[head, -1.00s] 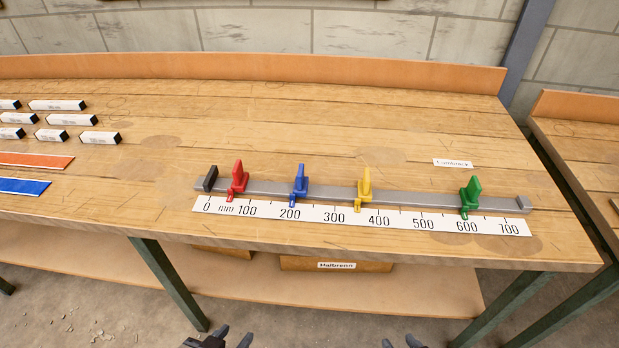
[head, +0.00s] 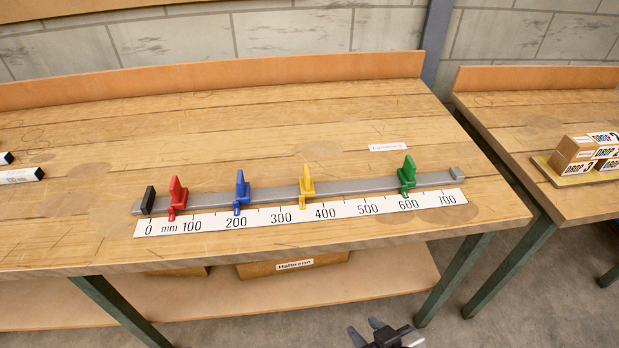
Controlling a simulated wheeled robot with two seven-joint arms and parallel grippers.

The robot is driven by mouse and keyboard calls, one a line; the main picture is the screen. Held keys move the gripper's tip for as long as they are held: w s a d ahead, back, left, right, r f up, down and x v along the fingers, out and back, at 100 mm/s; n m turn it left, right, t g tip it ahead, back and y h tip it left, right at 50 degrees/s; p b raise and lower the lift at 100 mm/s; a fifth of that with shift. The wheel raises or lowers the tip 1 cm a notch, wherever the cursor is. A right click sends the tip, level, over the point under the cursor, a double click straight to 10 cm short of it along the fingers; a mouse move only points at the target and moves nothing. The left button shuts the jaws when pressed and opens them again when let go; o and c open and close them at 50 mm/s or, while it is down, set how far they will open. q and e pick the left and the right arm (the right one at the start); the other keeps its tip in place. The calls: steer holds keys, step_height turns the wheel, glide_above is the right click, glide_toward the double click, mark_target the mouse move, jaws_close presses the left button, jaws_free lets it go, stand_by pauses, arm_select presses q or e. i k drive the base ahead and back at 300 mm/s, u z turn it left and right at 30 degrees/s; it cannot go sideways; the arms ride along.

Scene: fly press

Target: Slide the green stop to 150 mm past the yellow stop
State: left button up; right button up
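The green stop (head: 408,174) sits on the grey rail (head: 345,188) near its right end, with its pointer close to the 600 mark of the white scale (head: 345,211). The yellow stop (head: 307,186) sits left of it, its pointer about midway between 300 and 400. The blue stop (head: 242,190) is near 200 and the red stop (head: 177,197) is between 0 and 100. My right gripper (head: 364,327) is at the bottom edge, open and empty, in front of the bench and well apart from the stops. My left gripper is out of view.
The wooden bench (head: 240,120) is clear behind the rail except for a small label (head: 388,147). Black-ended white blocks (head: 20,176) lie at far left. A second bench (head: 530,120) at right holds boxes (head: 585,152). A labelled box (head: 290,266) is on the lower shelf.

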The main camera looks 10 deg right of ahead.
mark_target(405, 174)
steer(key=u, duration=1.15)
steer(key=i, duration=0.4)
steer(key=z, duration=1.4)
